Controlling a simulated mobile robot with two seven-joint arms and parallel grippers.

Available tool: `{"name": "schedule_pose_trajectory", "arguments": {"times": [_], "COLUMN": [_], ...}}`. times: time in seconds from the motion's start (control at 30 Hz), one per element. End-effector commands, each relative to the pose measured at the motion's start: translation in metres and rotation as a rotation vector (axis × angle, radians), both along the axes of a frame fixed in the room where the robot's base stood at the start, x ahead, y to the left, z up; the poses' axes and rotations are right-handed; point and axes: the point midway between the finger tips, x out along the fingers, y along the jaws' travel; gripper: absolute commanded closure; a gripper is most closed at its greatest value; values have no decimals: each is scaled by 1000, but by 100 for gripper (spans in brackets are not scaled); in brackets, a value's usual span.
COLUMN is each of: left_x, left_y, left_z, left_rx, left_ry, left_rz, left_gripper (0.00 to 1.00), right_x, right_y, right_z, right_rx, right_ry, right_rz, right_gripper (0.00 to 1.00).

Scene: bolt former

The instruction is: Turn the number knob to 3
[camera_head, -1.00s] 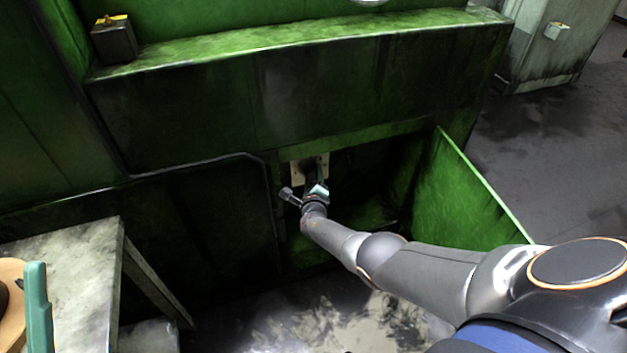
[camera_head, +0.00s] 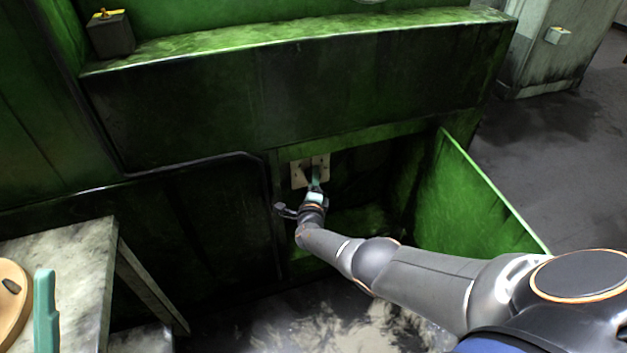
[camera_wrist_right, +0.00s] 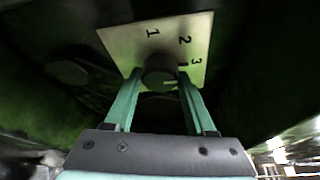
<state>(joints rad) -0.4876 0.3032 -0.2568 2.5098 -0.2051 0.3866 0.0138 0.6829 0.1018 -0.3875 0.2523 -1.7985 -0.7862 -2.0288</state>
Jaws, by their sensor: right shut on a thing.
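The number knob (camera_wrist_right: 160,72) is a dark round knob on a pale plate (camera_wrist_right: 205,32) marked 1, 2 and 3. A dark mark shows on the plate beside the 3. The plate also shows in the head view (camera_head: 298,174), inside the green machine's recess. My right gripper (camera_wrist_right: 160,80) has its teal fingers on either side of the knob and is shut on it. It also shows in the head view (camera_head: 315,182), in front of the plate. The knob's exact pointing is hard to read. A teal finger of my left gripper (camera_head: 46,312) shows at lower left; its opening cannot be seen.
A green side panel (camera_head: 470,195) bounds the recess on the right. A ledge (camera_head: 300,30) runs above it. A worn table (camera_head: 75,265) stands at lower left, with a tan round thing (camera_head: 10,325) near it. A dark box (camera_head: 110,36) sits on the ledge.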

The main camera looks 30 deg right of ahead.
Motion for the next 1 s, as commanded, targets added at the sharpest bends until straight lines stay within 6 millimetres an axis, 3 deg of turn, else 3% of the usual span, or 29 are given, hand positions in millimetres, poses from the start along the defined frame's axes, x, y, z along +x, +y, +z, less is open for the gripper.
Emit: {"name": "schedule_pose_trajectory", "arguments": {"times": [0.17,0.2,0.43,0.77,1.0], "left_x": [0,0,0,-1,-2], "left_y": [0,0,0,-1,2], "left_z": [0,0,0,4,35], "left_rx": [0,0,0,6,-12], "left_ry": [0,-1,-1,-2,-6], "left_rz": [0,0,-1,-5,-13], "left_gripper": [50,50,50,50,50], "right_x": [1,1,0,-2,-24], "right_y": [0,0,0,2,18], "right_z": [0,0,0,2,9], "right_rx": [0,1,1,1,3], "right_ry": [0,1,0,0,3], "right_rz": [2,2,1,1,3], "right_gripper": [100,40,15,15,15]}}
